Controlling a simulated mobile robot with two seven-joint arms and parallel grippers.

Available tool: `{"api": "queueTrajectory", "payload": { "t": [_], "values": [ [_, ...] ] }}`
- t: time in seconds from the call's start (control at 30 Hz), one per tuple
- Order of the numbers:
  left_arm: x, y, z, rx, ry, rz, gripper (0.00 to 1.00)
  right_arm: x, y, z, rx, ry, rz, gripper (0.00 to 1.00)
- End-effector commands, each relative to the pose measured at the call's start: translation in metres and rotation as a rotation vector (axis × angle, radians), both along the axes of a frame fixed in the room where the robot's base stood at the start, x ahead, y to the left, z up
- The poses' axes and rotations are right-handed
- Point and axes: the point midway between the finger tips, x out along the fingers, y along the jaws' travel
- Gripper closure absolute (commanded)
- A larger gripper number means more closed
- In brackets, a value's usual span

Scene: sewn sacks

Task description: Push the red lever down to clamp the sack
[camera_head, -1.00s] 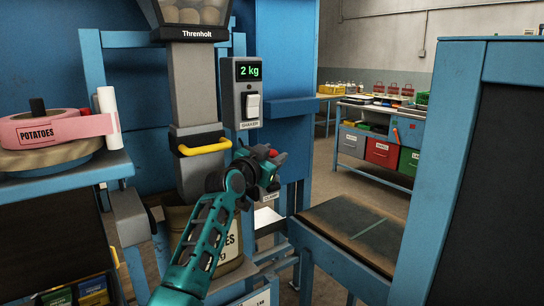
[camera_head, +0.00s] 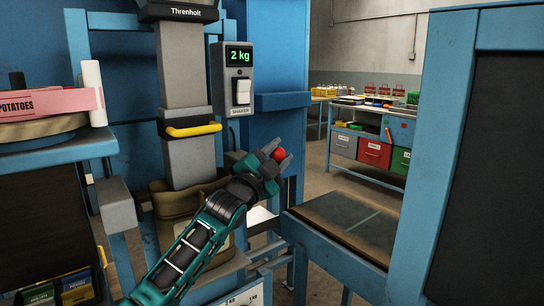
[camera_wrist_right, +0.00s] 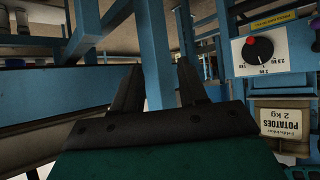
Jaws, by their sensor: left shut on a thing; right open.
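The red lever's round knob (camera_head: 279,154) shows between the fingertips of my left gripper (camera_head: 272,163), to the right of the filling spout (camera_head: 188,160). The gripper is shut on this knob. The rest of the lever is mostly hidden behind the gripper. The brown sack (camera_head: 178,204) hangs around the lower end of the spout; my left arm covers part of its front. In the right wrist view my right gripper (camera_wrist_right: 158,88) is open with nothing between its fingers. It is not visible in the head view.
A yellow handle (camera_head: 194,130) crosses the spout. The shaker box (camera_head: 238,78) reads 2 kg. A pink POTATOES roll (camera_head: 45,103) lies on the left shelf. A blue-framed dark panel (camera_head: 490,160) stands at right. The right wrist view shows a dial (camera_wrist_right: 258,50) and an upside-down POTATOES label (camera_wrist_right: 283,120).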

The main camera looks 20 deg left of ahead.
Motion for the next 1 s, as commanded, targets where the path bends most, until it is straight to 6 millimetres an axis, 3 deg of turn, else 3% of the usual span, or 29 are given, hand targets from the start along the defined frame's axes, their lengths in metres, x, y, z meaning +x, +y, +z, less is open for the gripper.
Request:
{"api": "queueTrajectory", "payload": {
  "t": [0.57, 1.0],
  "values": [
    [-0.017, -0.023, -0.033, 0.369, -0.294, -0.007, 1.0, 0.012, 0.017, -0.009, 0.032, -0.017, 0.026, 0.57],
    [-0.02, -0.029, -0.044, 0.367, -0.29, -0.013, 1.0, 0.016, 0.02, -0.009, 0.035, -0.025, 0.037, 0.57]
  ]
}}
